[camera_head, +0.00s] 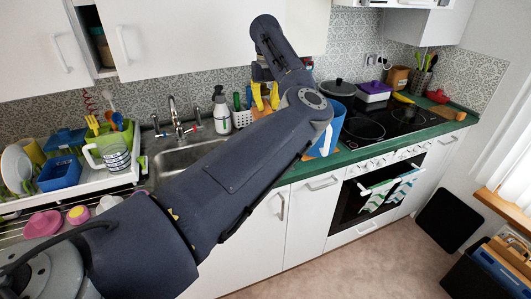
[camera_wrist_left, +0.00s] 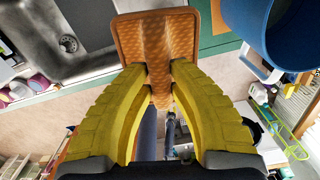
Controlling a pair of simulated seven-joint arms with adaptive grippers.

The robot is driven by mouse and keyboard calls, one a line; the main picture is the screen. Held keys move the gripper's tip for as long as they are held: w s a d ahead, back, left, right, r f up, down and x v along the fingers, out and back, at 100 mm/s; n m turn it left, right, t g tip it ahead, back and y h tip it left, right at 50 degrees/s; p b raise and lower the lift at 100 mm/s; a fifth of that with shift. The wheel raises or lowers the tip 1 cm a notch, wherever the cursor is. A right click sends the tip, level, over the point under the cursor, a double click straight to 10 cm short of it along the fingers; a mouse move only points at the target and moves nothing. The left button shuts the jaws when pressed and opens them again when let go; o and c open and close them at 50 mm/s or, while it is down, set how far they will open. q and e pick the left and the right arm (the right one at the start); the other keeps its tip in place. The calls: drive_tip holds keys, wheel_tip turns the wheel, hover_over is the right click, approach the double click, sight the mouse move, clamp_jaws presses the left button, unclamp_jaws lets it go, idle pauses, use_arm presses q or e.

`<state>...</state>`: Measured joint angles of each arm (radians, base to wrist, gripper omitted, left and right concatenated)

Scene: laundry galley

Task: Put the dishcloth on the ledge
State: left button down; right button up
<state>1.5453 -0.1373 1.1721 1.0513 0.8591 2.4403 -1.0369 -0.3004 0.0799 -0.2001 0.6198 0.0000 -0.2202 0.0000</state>
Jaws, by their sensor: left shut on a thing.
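The dishcloth (camera_wrist_left: 155,35) looks like an orange-brown, textured cloth with a plain border in the left wrist view. It is pinched into folds between the yellow fingers of my left gripper (camera_wrist_left: 159,82). In the head view my left gripper (camera_head: 266,98) is over the counter right of the sink, partly behind my own arm, which hides most of the cloth. I cannot tell whether the cloth touches the counter. A wooden ledge (camera_head: 503,206) runs below the window at the far right. My right gripper is not in view.
A blue container (camera_head: 335,122) stands close to the gripper, left of the black hob (camera_head: 372,124). The sink (camera_head: 180,158) and a loaded dish rack (camera_head: 82,182) are to the left. Striped towels (camera_head: 378,196) hang on the oven handle.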

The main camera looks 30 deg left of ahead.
use_arm(q)
drive_tip(key=shift+m, duration=1)
drive_tip(key=shift+f, duration=0.15)
wheel_tip(320, 180, down, 20)
drive_tip(key=shift+r, duration=0.15)
drive_tip(key=shift+f, duration=0.2)
drive_tip(key=c, duration=1.3)
unclamp_jaws()
wheel_tip(320, 180, up, 12)
drive_tip(key=shift+r, duration=0.2)
